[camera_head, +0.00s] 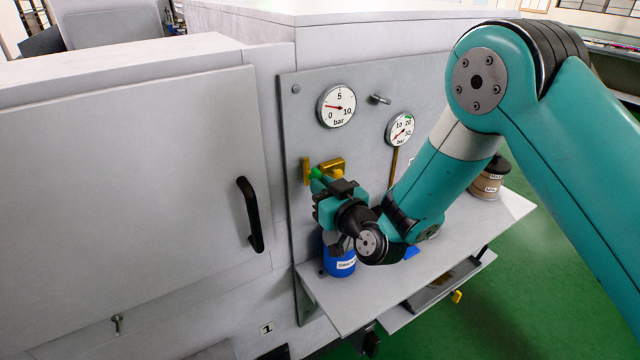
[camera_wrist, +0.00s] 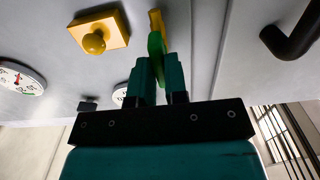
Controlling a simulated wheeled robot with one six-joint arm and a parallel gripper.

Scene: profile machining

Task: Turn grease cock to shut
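A cock with a green handle (camera_head: 316,173) sits on a brass mount (camera_head: 306,171) on the grey gauge panel. In the wrist view the green handle (camera_wrist: 155,46) stands between my gripper's two teal fingers, with a strip of brass (camera_wrist: 156,20) behind it. My gripper (camera_head: 319,185) points at the panel, and its fingers (camera_wrist: 160,68) look closed on the handle. The fingers hide the handle's lower part. No label naming the cock is readable.
A yellow knob on a brass plate (camera_wrist: 98,28) is close beside the cock. Two gauges (camera_head: 337,106) (camera_head: 400,129) are above. A black door handle (camera_head: 250,214) is to the left. A shelf (camera_head: 400,285) below bears a blue can (camera_head: 340,264) and a brown jar (camera_head: 487,183).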

